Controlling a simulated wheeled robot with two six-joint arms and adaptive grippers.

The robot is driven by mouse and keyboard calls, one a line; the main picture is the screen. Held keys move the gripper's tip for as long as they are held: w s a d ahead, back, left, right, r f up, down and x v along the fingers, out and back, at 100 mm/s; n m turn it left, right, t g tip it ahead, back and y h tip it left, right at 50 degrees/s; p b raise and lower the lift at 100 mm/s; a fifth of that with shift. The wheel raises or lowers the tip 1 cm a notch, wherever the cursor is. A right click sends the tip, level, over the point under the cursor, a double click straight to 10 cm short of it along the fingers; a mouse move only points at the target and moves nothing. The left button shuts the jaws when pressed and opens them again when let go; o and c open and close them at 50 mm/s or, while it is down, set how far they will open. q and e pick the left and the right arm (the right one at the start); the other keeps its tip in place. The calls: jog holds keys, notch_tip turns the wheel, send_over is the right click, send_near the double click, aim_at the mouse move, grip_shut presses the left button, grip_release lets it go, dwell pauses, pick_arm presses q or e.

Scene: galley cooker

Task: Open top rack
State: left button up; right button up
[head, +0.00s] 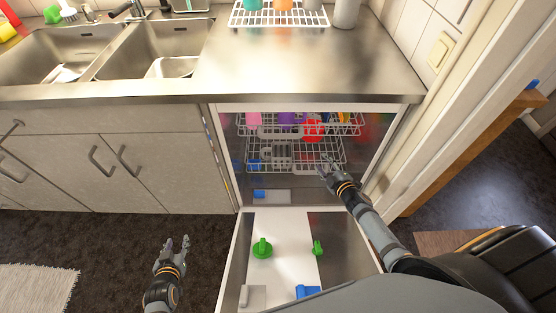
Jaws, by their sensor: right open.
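The dishwasher stands open under the counter, its door (292,232) folded down towards me. The top rack (268,131), a white wire basket, sits inside the cavity and holds pink, purple and red items. A lower wire rack (300,165) shows beneath it with a grey basket. My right gripper (328,163) is open and empty at the right of the opening, below the top rack in the picture and overlapping the lower rack's right side. Whether it touches a rack is unclear. My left gripper (178,243) is open and empty, left of the door above the dark floor.
Green knob-like parts (262,248) and blue pieces (307,292) show on the lowered door. The steel counter (310,65) overhangs the opening, with a white dish rack (280,17) at its back. Closed cabinets (150,160) stand left; a door frame (450,120) rises close on the right.

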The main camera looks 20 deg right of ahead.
jog(key=w+a+n+t+y+b, duration=0.25)
jog(key=w+n+b, duration=0.2)
jog(key=b, duration=0.35)
jog(key=n+y+b, duration=0.6)
jog(key=n+b, duration=0.1)
jog(key=n, duration=0.1)
send_near(278, 136)
jog(key=shift+g, duration=0.25)
jog(key=x, duration=0.5)
jog(key=shift+w+d+f, duration=0.1)
jog(key=shift+w+d, duration=0.05)
jog(key=shift+w, duration=0.35)
jog(key=b+x, duration=0.1)
jog(key=x, duration=0.3)
jog(key=shift+w+f, duration=0.1)
jog(key=shift+w, duration=0.3)
pick_arm(q)
jog(key=w+d+r+t, duration=0.1)
jog(key=r+t, duration=0.3)
jog(key=r, duration=0.4)
jog(key=w+d+r+t, duration=0.1)
jog(key=w+r+t, duration=0.3)
jog(key=r, duration=0.3)
jog(key=shift+d+r+t+h, duration=0.3)
jog(key=shift+r+t+h, duration=0.1)
jog(key=shift+t, duration=0.2)
pick_arm(e)
grip_shut()
pick_arm(q)
jog(key=shift+f, duration=0.1)
